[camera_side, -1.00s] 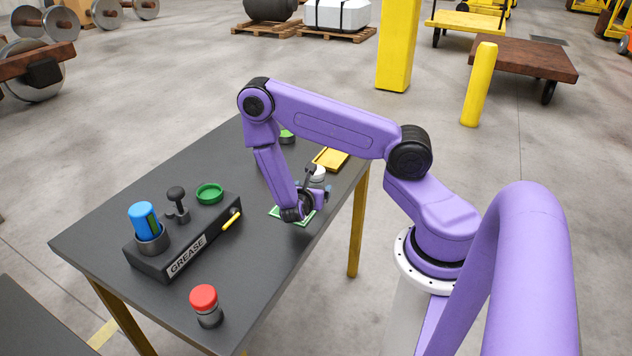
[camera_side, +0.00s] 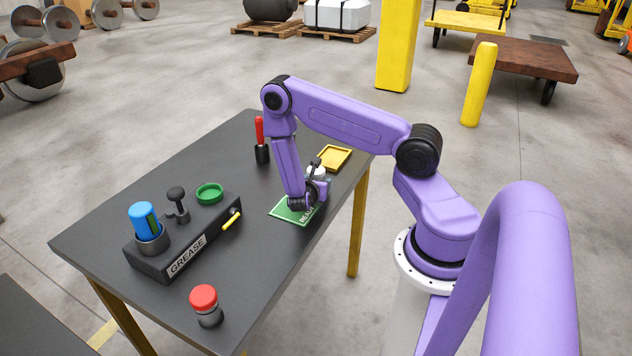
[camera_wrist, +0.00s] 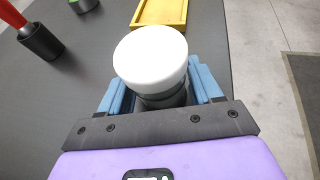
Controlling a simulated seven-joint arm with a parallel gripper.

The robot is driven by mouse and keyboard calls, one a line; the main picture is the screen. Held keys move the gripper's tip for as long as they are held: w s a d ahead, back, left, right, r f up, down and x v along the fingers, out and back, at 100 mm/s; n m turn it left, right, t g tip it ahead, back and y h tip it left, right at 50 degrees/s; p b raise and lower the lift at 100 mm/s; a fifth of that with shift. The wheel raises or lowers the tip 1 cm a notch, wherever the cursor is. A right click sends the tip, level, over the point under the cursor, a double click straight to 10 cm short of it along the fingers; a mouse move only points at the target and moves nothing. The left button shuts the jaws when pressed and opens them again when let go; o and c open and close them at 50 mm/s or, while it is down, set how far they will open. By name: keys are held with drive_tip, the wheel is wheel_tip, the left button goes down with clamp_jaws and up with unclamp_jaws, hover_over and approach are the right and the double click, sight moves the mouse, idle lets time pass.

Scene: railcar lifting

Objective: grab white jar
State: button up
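The white jar (camera_wrist: 150,58) has a wide white lid over a dark grey body and stands upright near the table's right edge. In the side view its white top (camera_side: 316,171) shows partly behind my wrist. My gripper (camera_wrist: 163,96) is low at the jar, with one blue finger on each side of the dark body. The fingers look spread and open; contact with the jar is not clear. In the side view my gripper (camera_side: 317,184) is mostly hidden by the wrist.
A green lettered mat (camera_side: 287,208) lies beside my wrist. A yellow tray (camera_side: 334,158) and a red-handled tool in a black holder (camera_side: 262,153) are farther back. A black grease rack (camera_side: 180,255) with a blue can (camera_side: 143,222) and a red-lidded jar (camera_side: 205,298) stand to the front left.

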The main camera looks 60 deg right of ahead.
sight(315, 174)
drive_tip(key=c, duration=0.5)
drive_tip(key=shift+r, duration=0.2)
drive_tip(key=shift+r, duration=0.55)
drive_tip(key=shift+s+a+r, duration=0.1)
drive_tip(key=shift+r, duration=0.55)
drive_tip(key=shift+s+a+r, duration=0.1)
drive_tip(key=shift+r, duration=0.5)
drive_tip(key=shift+s+a+r, duration=1.25)
drive_tip(key=shift+s+r, duration=0.25)
drive_tip(key=shift+s, duration=0.35)
drive_tip(key=shift+s+a+r, duration=1.25)
drive_tip(key=shift+s+r, duration=0.25)
drive_tip(key=shift+s, duration=0.35)
drive_tip(key=shift+s+a+r, duration=1.25)
drive_tip(key=shift+s+r, duration=0.25)
drive_tip(key=shift+s, duration=0.35)
